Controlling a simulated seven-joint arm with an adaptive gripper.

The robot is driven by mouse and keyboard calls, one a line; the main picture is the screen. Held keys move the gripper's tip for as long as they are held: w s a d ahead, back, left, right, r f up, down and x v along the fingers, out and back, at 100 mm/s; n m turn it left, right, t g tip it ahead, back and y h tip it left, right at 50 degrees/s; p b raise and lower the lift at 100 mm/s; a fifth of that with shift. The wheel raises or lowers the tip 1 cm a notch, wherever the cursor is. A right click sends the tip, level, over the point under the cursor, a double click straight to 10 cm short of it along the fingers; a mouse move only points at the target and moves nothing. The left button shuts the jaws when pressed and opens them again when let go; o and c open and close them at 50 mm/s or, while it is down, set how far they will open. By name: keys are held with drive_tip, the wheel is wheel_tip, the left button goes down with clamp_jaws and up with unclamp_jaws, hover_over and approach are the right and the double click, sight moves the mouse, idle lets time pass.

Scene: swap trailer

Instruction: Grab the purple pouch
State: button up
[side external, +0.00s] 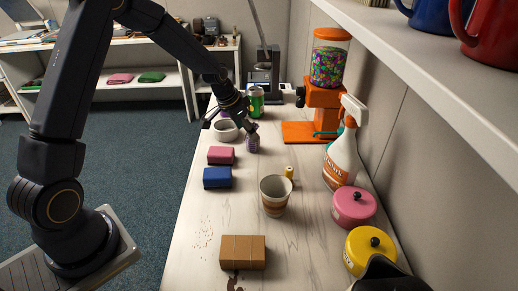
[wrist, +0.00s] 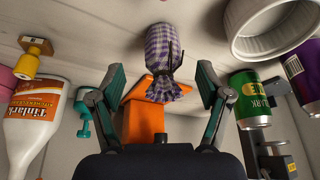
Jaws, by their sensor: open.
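The purple pouch (side external: 253,143) is a small checkered bag with a gathered top, standing on the counter beside the white bowl. In the wrist view the pouch (wrist: 160,45) shows upside down, with its tied neck and frilled top toward my gripper. My gripper (side external: 240,113) is above and just beyond the pouch in the side view. In the wrist view the fingers of my gripper (wrist: 162,76) are spread wide, one to each side of the pouch's neck. Nothing is held. I cannot tell how far the fingertips are from the pouch.
Close by are a white bowl (side external: 226,131), a green can (side external: 256,103), a purple can (wrist: 302,72) and an orange candy dispenser (side external: 323,106). A spray bottle (side external: 341,160), a paper cup (side external: 275,195) and pink and blue blocks (side external: 218,178) stand nearer the camera.

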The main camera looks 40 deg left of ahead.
drive_tip(key=shift+w+x, duration=0.15)
drive_tip(key=shift+x, duration=1.25)
drive_tip(key=shift+w+x, duration=0.15)
drive_tip(key=shift+x, duration=1.2)
drive_tip(key=shift+a+r, duration=0.1)
drive_tip(key=shift+a, duration=0.05)
drive_tip(key=c, duration=1.2)
drive_tip(key=shift+c, duration=0.2)
drive_tip(key=shift+r, duration=0.1)
